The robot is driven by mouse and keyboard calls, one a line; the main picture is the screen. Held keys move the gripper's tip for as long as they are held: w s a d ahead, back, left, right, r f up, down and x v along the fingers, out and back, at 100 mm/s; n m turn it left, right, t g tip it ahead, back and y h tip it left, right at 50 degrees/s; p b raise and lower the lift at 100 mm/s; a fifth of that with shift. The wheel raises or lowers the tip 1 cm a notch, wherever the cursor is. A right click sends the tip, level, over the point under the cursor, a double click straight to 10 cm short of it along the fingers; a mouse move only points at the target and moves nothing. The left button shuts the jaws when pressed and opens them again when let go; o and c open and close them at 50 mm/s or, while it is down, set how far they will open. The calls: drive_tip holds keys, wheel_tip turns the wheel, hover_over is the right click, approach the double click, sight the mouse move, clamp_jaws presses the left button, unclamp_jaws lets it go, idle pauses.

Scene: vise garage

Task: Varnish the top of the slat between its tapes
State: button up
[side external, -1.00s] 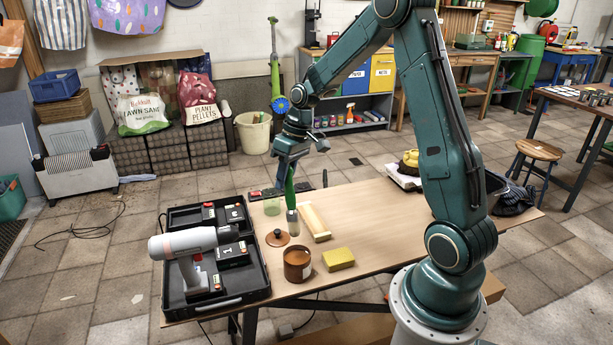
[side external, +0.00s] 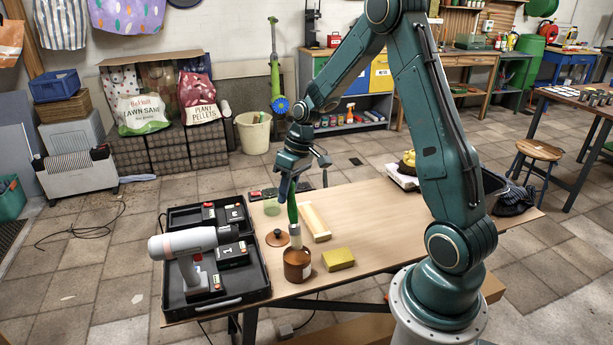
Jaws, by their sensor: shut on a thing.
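My gripper (side external: 292,188) is shut on the green handle of a paintbrush (side external: 292,211). The brush hangs nearly upright with its bristle end down, over the mouth of a brown varnish jar (side external: 298,266). Its lower end is at the jar's rim; I cannot tell how far it reaches inside. The pale wooden slat (side external: 315,221) lies on the bench just right of the brush, with a lighter band at each end that looks like tape. The jar's brown lid (side external: 278,238) lies on the bench behind and left of the jar.
A yellow sponge (side external: 338,259) lies right of the jar. An open black tool case (side external: 257,290) with a grey drill (side external: 190,250) fills the bench's left end. A greenish glass (side external: 271,207) stands behind the lid. The bench (side external: 385,230) is clear right of the slat.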

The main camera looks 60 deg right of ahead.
sight(288, 202)
drive_tip(key=shift+f, duration=2.05)
idle(1.0)
drive_tip(key=shift+r, duration=0.15)
drive_tip(key=shift+r, duration=3.4)
drive_tip(key=shift+a, duration=0.1)
drive_tip(key=a+f, duration=0.4)
drive_tip(key=a, duration=0.3)
drive_tip(key=w+a+f, duration=0.1)
drive_tip(key=a+f, duration=0.3)
drive_tip(key=a, duration=0.3)
drive_tip(key=shift+w+n, duration=0.25)
drive_tip(key=shift+n, duration=0.15)
drive_tip(key=shift+r, duration=0.1)
